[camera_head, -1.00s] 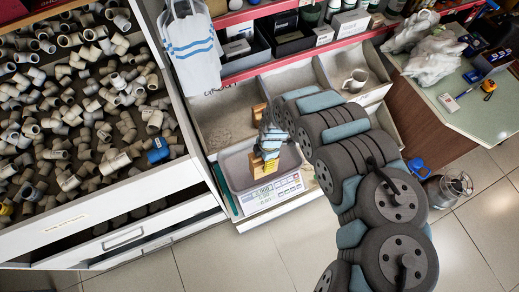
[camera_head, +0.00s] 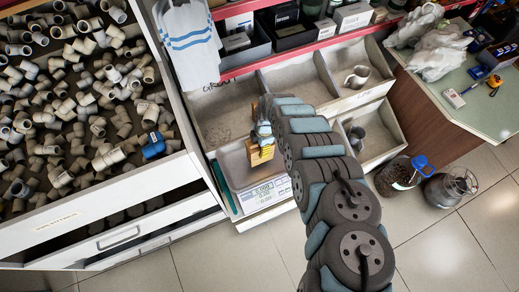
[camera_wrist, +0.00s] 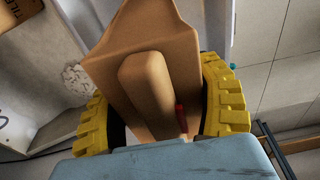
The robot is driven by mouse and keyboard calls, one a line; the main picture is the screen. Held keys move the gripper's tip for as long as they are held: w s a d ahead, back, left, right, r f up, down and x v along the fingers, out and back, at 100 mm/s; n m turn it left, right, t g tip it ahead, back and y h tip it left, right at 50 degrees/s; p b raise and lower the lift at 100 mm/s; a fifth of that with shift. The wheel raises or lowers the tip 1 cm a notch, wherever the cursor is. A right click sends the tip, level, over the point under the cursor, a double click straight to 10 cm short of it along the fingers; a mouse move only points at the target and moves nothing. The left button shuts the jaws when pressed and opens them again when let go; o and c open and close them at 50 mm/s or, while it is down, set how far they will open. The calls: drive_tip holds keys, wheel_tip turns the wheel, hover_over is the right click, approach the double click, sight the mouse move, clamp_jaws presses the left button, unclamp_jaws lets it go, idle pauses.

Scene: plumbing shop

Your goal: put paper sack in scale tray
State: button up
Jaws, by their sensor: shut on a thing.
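The brown paper sack (camera_wrist: 150,85) fills the middle of the wrist view, between the two yellow ridged fingers of my gripper (camera_wrist: 165,112). The gripper is shut on it. In the head view my gripper (camera_head: 261,154) is over the scale tray (camera_head: 233,168), a shallow grey pan on a white scale with a display at its front. The sack is mostly hidden there by the gripper and arm. I cannot tell whether the sack touches the tray.
Grey bins stand behind the scale; one holds a mug (camera_head: 357,76), another a dark cup (camera_head: 356,135). A striped cloth (camera_head: 188,45) hangs at the back left. A drawer of pipe fittings (camera_head: 75,215) is at the left.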

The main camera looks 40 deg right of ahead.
drive_tip(key=shift+w+f, duration=0.2)
drive_tip(key=shift+f, duration=0.05)
drive_tip(key=shift+d+f+b, duration=0.15)
drive_tip(key=shift+f+b, duration=0.35)
drive_tip(key=shift+f, duration=0.35)
drive_tip(key=shift+d+f+b, duration=0.15)
drive_tip(key=shift+f+b, duration=0.3)
drive_tip(key=shift+f, duration=0.4)
drive_tip(key=shift+f, duration=0.2)
drive_tip(key=o, duration=1.2)
drive_tip(key=shift+o, duration=0.2)
